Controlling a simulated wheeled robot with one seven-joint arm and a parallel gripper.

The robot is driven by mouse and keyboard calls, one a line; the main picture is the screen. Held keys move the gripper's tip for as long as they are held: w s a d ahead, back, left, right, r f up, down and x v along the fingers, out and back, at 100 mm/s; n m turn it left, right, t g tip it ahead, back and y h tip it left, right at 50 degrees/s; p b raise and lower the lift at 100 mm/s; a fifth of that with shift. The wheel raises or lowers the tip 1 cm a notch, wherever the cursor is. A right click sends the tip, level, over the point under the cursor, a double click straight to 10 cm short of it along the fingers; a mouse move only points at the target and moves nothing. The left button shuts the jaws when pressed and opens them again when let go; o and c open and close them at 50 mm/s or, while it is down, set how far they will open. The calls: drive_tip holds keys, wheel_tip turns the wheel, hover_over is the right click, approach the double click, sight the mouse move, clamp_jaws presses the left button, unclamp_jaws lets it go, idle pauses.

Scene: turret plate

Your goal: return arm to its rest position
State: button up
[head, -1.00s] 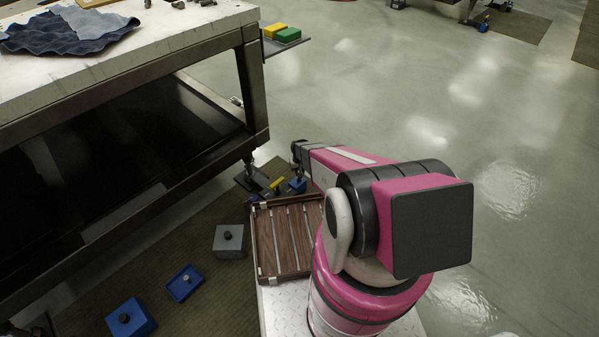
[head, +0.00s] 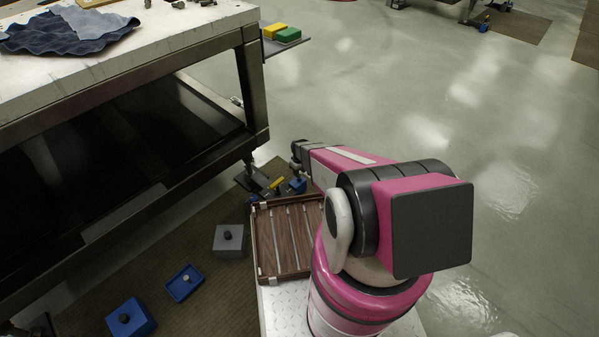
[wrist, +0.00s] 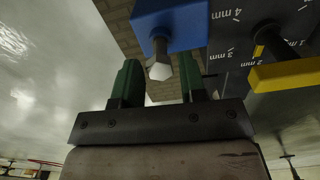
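My arm (head: 345,170), pink and black, is folded over the right side of the head view, its forearm pointing left. My gripper (wrist: 159,75) shows in the wrist view with two green fingers spread apart and nothing held between them. A blue block (wrist: 185,22) with a hex bolt (wrist: 159,62) is beyond the fingertips; the bolt appears in the gap between the fingers, with no visible contact. In the head view the fingers cannot be made out.
A dark panel with millimetre marks (wrist: 243,45) and a yellow bar (wrist: 290,75) is close to the right finger. A slatted wooden tray (head: 262,245) lies below my arm. A workbench (head: 200,28) stands at the left. Blue and grey blocks (head: 229,245) sit on the mat. Open floor (head: 420,80) lies right.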

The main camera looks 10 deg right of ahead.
drive_tip(key=m, duration=0.9)
drive_tip(key=shift+m, duration=0.3)
drive_tip(key=m, duration=0.8)
drive_tip(key=shift+m, duration=0.3)
drive_tip(key=m, duration=0.8)
drive_tip(key=shift+m, duration=0.4)
drive_tip(key=m, duration=0.4)
drive_tip(key=shift+m, duration=0.4)
drive_tip(key=m, duration=0.3)
drive_tip(key=c, duration=0.6)
drive_tip(key=n, duration=0.6)
drive_tip(key=shift+n, duration=0.3)
drive_tip(key=shift+c, duration=0.2)
drive_tip(key=n, duration=0.5)
drive_tip(key=shift+r+n, duration=0.1)
drive_tip(key=shift+n, duration=0.2)
drive_tip(key=n, duration=0.7)
drive_tip(key=shift+r, duration=0.1)
drive_tip(key=n, duration=0.4)
drive_tip(key=shift+n, duration=0.4)
